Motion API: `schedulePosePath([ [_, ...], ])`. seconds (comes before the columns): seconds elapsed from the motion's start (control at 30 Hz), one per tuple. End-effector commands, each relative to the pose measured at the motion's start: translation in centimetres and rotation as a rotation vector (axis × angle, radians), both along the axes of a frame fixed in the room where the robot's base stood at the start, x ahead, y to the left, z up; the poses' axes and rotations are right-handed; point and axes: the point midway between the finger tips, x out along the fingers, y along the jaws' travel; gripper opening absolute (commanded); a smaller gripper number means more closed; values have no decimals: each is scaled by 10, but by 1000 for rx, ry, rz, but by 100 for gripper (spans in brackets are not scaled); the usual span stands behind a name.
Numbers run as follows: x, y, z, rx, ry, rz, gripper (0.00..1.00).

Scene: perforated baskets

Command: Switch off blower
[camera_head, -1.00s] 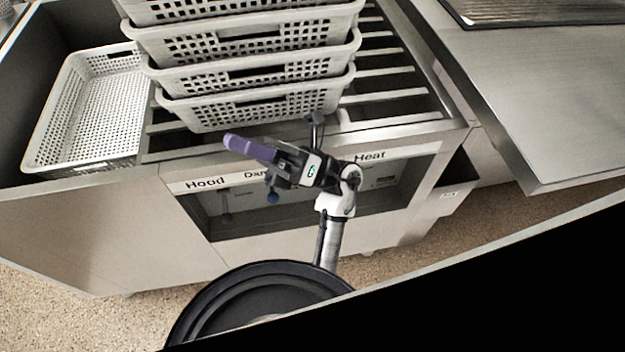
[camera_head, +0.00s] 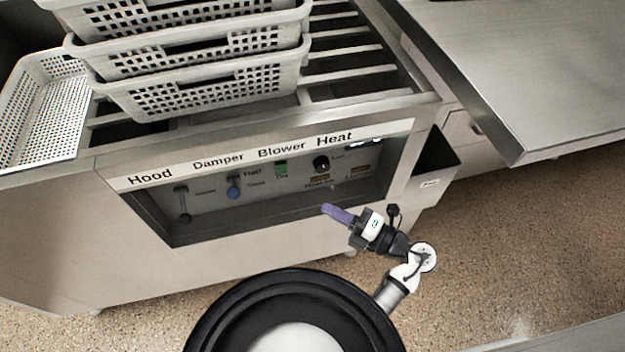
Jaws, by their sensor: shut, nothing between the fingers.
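The control panel (camera_head: 215,206) is recessed in the front of the metal cabinet, under a strip labelled Hood, Damper, Blower and Heat. A small green blower switch (camera_head: 281,168) sits below the Blower label. Whether it is on or off is too small to tell. My gripper (camera_head: 328,208), with purple fingers, is shut and empty. In the picture it lies below and to the right of the green switch, near the lower edge of the recess, and points left. It appears apart from the switch.
Stacked white perforated baskets (camera_head: 200,85) stand on the cabinet's rails. Another basket (camera_head: 45,110) is at left. A steel counter (camera_head: 520,80) is at right. Speckled floor (camera_head: 490,230) is open below it.

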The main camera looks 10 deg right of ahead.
Motion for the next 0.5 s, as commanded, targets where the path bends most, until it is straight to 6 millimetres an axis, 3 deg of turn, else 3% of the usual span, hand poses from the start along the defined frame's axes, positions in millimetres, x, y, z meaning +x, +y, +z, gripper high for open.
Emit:
schedulePosePath([
  [0.5,4,6,-2,1,12,1,0],
])
